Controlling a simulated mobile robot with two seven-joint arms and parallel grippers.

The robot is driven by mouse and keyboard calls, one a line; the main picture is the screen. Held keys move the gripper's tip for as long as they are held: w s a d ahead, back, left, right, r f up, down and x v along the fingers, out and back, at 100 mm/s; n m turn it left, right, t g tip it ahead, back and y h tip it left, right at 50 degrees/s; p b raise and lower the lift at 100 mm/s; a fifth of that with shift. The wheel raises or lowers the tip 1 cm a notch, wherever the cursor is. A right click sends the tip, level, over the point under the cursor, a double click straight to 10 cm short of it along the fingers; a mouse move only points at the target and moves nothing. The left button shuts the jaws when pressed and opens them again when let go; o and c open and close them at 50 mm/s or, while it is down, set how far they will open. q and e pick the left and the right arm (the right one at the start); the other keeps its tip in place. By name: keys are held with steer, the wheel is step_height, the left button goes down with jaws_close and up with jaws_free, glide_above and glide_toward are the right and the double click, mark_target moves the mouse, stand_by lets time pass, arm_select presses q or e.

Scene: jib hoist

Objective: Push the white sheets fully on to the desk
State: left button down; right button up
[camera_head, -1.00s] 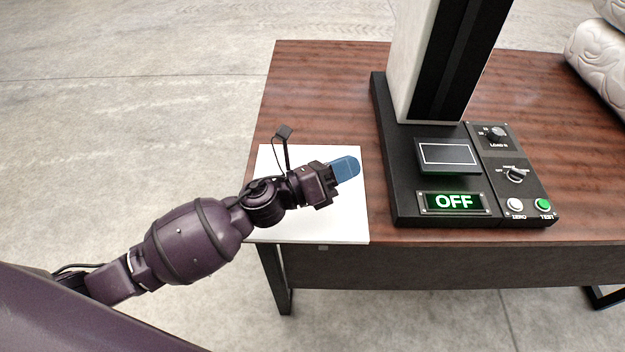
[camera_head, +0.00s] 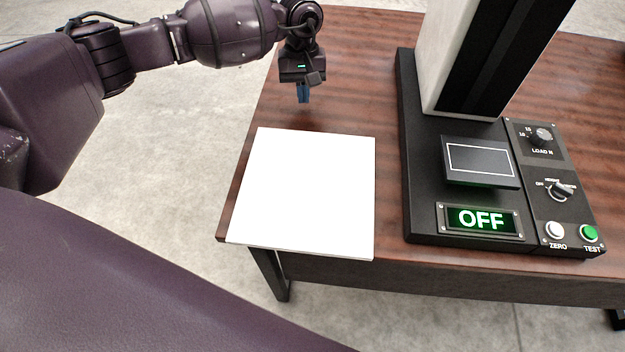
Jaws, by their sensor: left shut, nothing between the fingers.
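The white sheets (camera_head: 303,195) lie flat as one squared stack at the desk's near left corner. Their near edge reaches slightly past the front edge of the brown wooden desk (camera_head: 345,60); their left edge lies close to the desk's left edge. Whether the tips touch the desk I cannot tell. My right gripper is not in view.
A black-based machine with a pale column (camera_head: 448,60) stands right of the sheets. Its display (camera_head: 481,220) reads OFF, and a control panel (camera_head: 555,190) with knobs and buttons sits beside it. A strip of bare desk separates it from the sheets.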

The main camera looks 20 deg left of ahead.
mark_target(305, 201)
arm_select(q)
steer(key=shift+s+a+r, duration=0.1)
steer(key=s, duration=0.1)
steer(key=s+d, duration=0.1)
steer(key=s+p, duration=0.1)
steer(key=shift+s+d+r, duration=0.15)
steer(key=shift+d+r, duration=0.1)
steer(key=shift+r, duration=0.1)
steer(key=s+d+p, duration=0.1)
steer(key=s+d, duration=0.2)
steer(key=s, duration=0.3)
steer(key=s+d+p, duration=0.1)
steer(key=s+d, duration=0.2)
steer(key=s, duration=0.3)
steer(key=s+d+p, duration=0.1)
steer(key=s+d, duration=0.2)
steer(key=s, duration=0.3)
steer(key=shift+s+f, duration=0.15)
steer(key=shift+s+d+f, duration=0.2)
steer(key=shift+s+f, duration=0.25)
steer(key=shift+f, duration=0.05)
steer(key=shift+a+f, duration=0.1)
steer(key=shift+f, duration=0.35)
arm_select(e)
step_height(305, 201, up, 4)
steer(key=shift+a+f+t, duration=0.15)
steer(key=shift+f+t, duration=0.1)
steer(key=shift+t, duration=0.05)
